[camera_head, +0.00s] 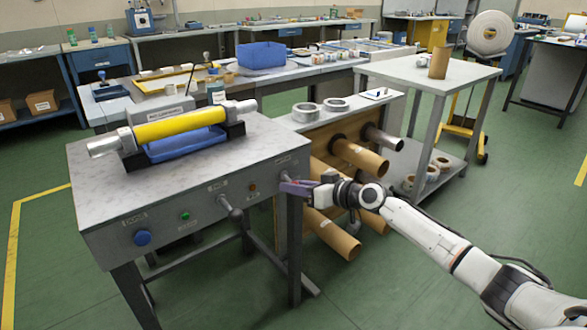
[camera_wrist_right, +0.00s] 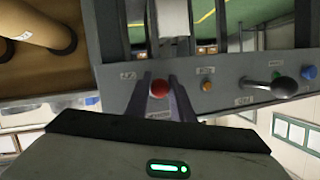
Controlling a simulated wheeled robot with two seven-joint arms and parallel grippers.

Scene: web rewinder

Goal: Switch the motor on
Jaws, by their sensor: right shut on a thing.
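The rewinder's grey bench (camera_head: 105,200) has a front panel with a blue knob (camera_head: 142,238), a green button (camera_head: 185,216), a ball-ended lever (camera_head: 236,213) and a small orange lamp or button (camera_head: 253,188). My right gripper (camera_head: 283,186) is at the panel's right end. In the right wrist view a round red control (camera_wrist_right: 159,88) on the panel sits between its fingers, which are closed on its sides. In the head view the fingers hide this control. The panel labels are too small to read. My left gripper is not in view.
A roller with a yellow sleeve (camera_head: 180,125) lies on top of the bench. Cardboard tubes (camera_head: 358,157) stick out from a rack close behind my right gripper. A light table (camera_head: 425,72) stands farther back. Green floor is open at the right.

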